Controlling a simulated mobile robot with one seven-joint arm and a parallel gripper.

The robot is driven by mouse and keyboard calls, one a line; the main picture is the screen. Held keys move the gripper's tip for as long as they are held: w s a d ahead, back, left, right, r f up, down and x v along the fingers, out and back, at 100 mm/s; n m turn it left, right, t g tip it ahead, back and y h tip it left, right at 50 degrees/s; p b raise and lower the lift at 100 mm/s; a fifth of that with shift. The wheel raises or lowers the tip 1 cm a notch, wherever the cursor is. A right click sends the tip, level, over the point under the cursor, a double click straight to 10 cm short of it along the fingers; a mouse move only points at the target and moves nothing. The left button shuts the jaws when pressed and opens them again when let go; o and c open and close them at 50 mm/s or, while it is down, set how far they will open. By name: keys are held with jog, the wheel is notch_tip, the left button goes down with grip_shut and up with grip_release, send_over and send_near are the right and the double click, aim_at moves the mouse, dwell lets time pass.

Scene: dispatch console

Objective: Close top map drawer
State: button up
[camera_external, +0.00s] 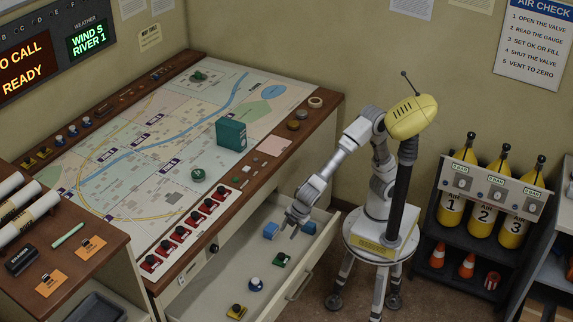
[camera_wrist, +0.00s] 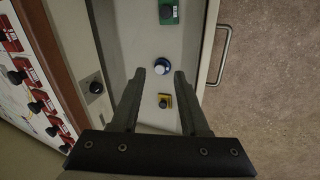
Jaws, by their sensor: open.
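The top map drawer (camera_external: 212,290) is pulled out from under the map table, its pale inside showing. Its front panel (camera_external: 318,247) faces right and carries a bar handle (camera_external: 300,284). The handle also shows at the upper right of the wrist view (camera_wrist: 226,55). My gripper (camera_external: 291,230) is open and empty above the far part of the drawer. In the wrist view the fingertips (camera_wrist: 171,72) point over the drawer inside, left of the front panel and handle. They appear apart from both.
The map table (camera_external: 110,150) holds red switches (camera_external: 187,234) and a teal box (camera_external: 231,134). Bare floor (camera_wrist: 270,90) lies beyond the handle.

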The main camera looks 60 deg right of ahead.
jog(key=n+g, duration=0.1)
jog(key=g, duration=0.1)
send_near(302, 289)
jog(key=f+b, duration=0.2)
jog(key=w+f+b, duration=0.1)
jog(key=f, duration=0.2)
jog(key=f+b, duration=0.2)
jog(key=shift+w+d+f+b, duration=0.1)
jog(key=shift+w+f+b, duration=0.05)
jog(key=shift+f+b, duration=0.2)
grip_shut()
dwell(1.0)
